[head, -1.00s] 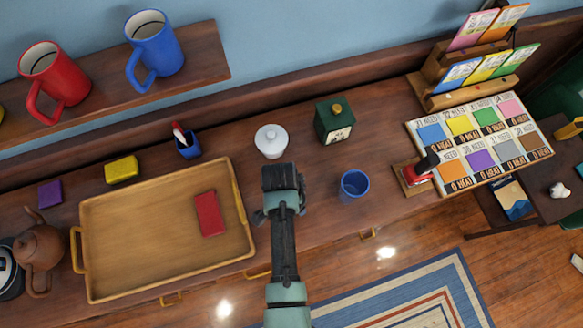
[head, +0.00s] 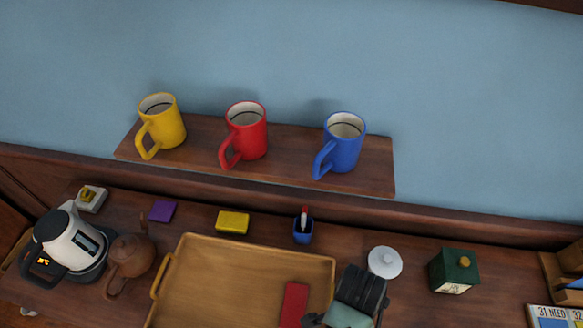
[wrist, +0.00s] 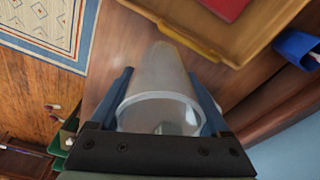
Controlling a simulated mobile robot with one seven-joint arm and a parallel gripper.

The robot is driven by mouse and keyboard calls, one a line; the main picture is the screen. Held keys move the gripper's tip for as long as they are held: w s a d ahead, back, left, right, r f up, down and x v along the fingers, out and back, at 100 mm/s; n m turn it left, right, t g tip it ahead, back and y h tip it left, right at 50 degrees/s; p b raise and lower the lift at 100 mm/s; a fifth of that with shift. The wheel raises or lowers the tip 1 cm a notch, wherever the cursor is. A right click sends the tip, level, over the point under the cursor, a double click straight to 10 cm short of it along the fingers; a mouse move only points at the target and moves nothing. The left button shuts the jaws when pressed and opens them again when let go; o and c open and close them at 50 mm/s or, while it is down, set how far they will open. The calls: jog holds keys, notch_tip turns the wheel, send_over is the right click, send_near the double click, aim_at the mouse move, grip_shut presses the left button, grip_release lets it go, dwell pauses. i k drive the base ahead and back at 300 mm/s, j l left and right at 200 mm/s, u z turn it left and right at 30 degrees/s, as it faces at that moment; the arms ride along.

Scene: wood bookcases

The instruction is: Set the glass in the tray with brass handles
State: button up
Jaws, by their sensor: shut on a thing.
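My gripper (head: 362,290) is at the right edge of the tray in the head view. In the wrist view my gripper (wrist: 161,78) is shut on a clear, greyish glass (wrist: 160,88), with one finger on each side and the round rim toward the camera. The glass is hidden in the head view. The wooden tray (head: 235,262) lies on the counter, its near part cut off by the frame. One brass handle (head: 162,277) shows at its left end. In the wrist view the tray (wrist: 262,32) and a brass handle (wrist: 180,35) lie beyond the glass.
A red block (head: 293,303) lies in the tray's right part; the rest seen is bare. A blue pen cup (head: 303,231), yellow block (head: 232,222), white lidded jar (head: 385,262) and green box (head: 453,271) stand around it. A teapot (head: 131,256) and kettle (head: 70,240) stand left.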

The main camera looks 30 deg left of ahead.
aim_at(195, 295)
jog(key=k+j+z, duration=0.1)
jog(key=j, duration=0.35)
jog(key=k+j+z, duration=0.1)
jog(key=j, duration=0.35)
jog(key=k+j+z, duration=0.1)
jog(key=j, duration=0.35)
jog(key=k+j+z, duration=0.1)
jog(key=j, duration=0.35)
jog(key=k+j+z, duration=0.1)
jog(key=j, duration=0.3)
jog(key=k, duration=0.05)
